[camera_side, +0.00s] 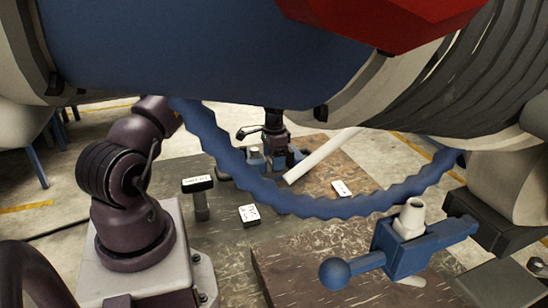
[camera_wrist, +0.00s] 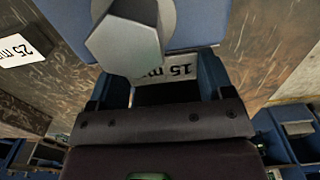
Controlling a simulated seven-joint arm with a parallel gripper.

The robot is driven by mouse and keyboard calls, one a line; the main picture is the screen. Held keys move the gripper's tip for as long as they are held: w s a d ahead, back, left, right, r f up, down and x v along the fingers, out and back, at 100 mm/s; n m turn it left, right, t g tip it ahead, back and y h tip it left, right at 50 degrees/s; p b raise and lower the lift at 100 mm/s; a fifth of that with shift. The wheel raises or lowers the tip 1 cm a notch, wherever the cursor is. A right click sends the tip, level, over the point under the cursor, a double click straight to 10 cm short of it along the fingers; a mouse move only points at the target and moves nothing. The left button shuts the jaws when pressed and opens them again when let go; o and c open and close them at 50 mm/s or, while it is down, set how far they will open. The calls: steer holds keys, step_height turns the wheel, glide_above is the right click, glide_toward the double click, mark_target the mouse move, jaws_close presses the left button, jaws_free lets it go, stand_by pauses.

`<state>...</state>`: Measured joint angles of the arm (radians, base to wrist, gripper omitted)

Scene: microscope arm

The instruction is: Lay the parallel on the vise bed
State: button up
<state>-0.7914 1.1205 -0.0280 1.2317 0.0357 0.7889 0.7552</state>
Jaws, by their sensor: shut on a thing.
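My gripper (camera_side: 273,152) is at the back centre in the side view, low over a blue clamp-like body. In the wrist view my gripper (camera_wrist: 160,90) has its blue fingers on both sides of a grey piece printed "15 mm" (camera_wrist: 168,70), which I take to be the parallel. It is shut on it. Blue metal of the vise (camera_wrist: 205,22) shows just beyond. A grey hexagonal post (camera_wrist: 128,42) stands in front and hides part of it. In the side view the piece is too small to make out. Whether it touches the bed I cannot tell.
The side view shows white cards (camera_side: 249,213) and (camera_side: 341,188), a labelled stand (camera_side: 201,205), a pale rod (camera_side: 322,155) and a blue ball-handled clamp (camera_side: 400,248). A large blue arm and hose cross the foreground.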

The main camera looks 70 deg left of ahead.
steer(key=o, duration=1.1)
steer(key=shift+f, duration=0.15)
